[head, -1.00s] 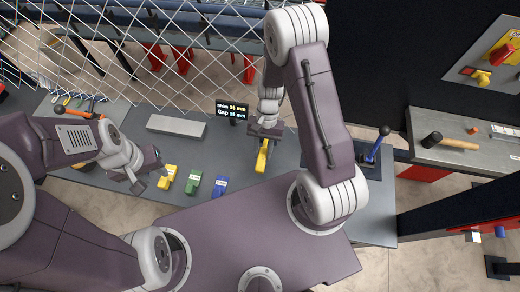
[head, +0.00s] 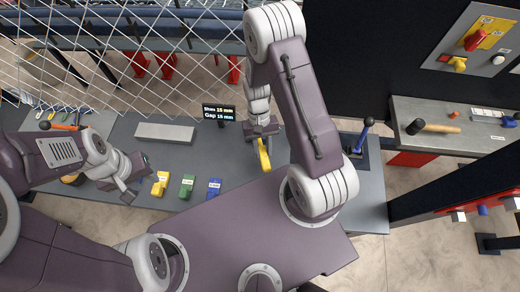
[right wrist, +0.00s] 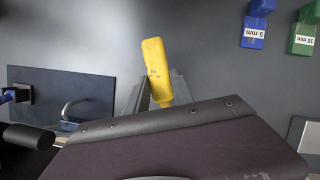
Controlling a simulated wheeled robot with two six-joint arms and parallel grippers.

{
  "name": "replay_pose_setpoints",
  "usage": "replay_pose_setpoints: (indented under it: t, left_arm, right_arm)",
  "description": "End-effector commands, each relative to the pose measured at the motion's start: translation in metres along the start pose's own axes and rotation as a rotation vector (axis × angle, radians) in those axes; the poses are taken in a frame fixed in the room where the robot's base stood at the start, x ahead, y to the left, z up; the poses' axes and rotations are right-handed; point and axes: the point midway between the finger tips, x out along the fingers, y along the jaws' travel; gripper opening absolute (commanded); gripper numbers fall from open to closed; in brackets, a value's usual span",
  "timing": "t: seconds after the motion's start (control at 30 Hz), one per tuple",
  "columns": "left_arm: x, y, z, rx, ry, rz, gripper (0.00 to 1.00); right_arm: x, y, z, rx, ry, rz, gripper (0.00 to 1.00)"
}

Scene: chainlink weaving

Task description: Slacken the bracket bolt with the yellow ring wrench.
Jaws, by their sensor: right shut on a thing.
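My right gripper (head: 262,138) is shut on a yellow bar-like piece (head: 264,155) above the grey bench. In the right wrist view this yellow piece (right wrist: 156,72) rises from between the fingers (right wrist: 157,98), with a rounded end. Its far part is hidden, so I cannot tell whether it is the yellow ring wrench. My left gripper (head: 124,190) is at the left front of the bench, left of a yellow block (head: 160,183). Its fingers are too small to judge. I cannot make out the bracket bolt.
A green block (head: 187,186) and a blue block (head: 214,188) stand in front of the display (head: 218,113). A grey bar (head: 165,132) lies behind. A blue-knobbed lever (head: 363,136) stands to the right. A mallet (head: 432,127) lies on the side shelf. Wire mesh (head: 110,45) borders the back left.

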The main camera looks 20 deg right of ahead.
Motion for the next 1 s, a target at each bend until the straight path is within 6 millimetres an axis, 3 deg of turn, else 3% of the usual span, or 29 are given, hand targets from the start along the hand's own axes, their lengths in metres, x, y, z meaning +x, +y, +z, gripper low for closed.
replay_pose_setpoints:
  t: [0.53,1.0]
  left_arm:
    - [-0.008,0.000,-0.001,0.000,0.000,0.000,0.36]
    - [-0.045,0.001,-0.005,0.000,0.000,0.000,0.36]
  right_arm:
    - [-0.004,0.014,0.001,-0.122,0.001,0.051,0.00]
    - [-0.042,0.014,0.017,-0.120,0.000,0.050,0.00]
